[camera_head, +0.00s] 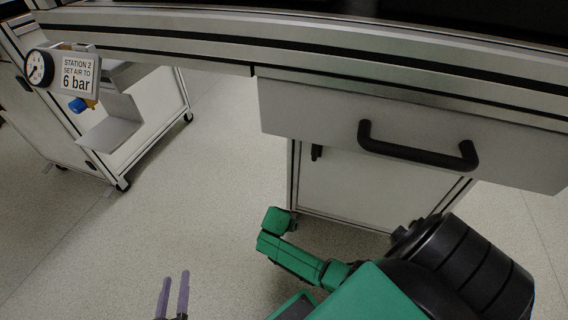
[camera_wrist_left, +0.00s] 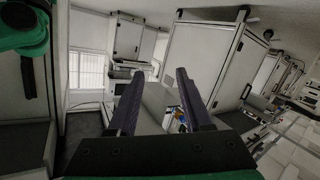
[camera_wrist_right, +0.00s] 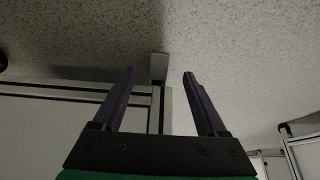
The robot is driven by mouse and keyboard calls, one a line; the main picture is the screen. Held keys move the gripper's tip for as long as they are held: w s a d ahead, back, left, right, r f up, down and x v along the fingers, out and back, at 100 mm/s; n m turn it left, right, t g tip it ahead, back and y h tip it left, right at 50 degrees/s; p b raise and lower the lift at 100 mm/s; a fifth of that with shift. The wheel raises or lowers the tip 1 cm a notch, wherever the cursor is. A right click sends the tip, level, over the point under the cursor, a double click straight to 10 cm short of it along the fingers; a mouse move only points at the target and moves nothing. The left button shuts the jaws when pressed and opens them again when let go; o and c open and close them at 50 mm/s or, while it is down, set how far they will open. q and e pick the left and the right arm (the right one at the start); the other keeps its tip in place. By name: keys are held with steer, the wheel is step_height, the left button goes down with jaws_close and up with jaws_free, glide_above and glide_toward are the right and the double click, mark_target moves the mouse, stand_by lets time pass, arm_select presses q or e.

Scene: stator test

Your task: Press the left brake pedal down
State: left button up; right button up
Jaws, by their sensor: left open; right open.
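No brake pedal can be made out in any view. My left gripper (camera_head: 174,276) shows at the bottom left of the head view, its two purple fingers apart, with floor behind them. In the left wrist view the same gripper (camera_wrist_left: 160,72) is open, with nothing between its fingers; cabinets stand beyond. My right gripper (camera_wrist_right: 159,72) is open and empty in the right wrist view, facing pale speckled floor and a light cabinet frame. Its fingers cannot be made out in the head view.
A workbench with a drawer handle (camera_head: 418,150) spans the top and right of the head view. At left, a wheeled cabinet carries a pressure gauge (camera_head: 39,68), a "6 bar" sign (camera_head: 78,76) and a blue knob (camera_head: 79,105). Speckled floor (camera_head: 190,190) lies clear between.

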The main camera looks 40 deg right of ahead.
arm_select(q)
steer(key=s+g+p, duration=0.1)
steer(key=s+p, duration=0.1)
steer(key=s+f+g+p, duration=0.1)
steer(key=s+p, duration=0.1)
steer(key=shift+s+d+g, duration=0.15)
steer(key=shift+s+g, duration=0.1)
steer(key=shift+g, duration=0.05)
arm_select(e)
steer(key=v, duration=0.6)
steer(key=shift+r, duration=0.15)
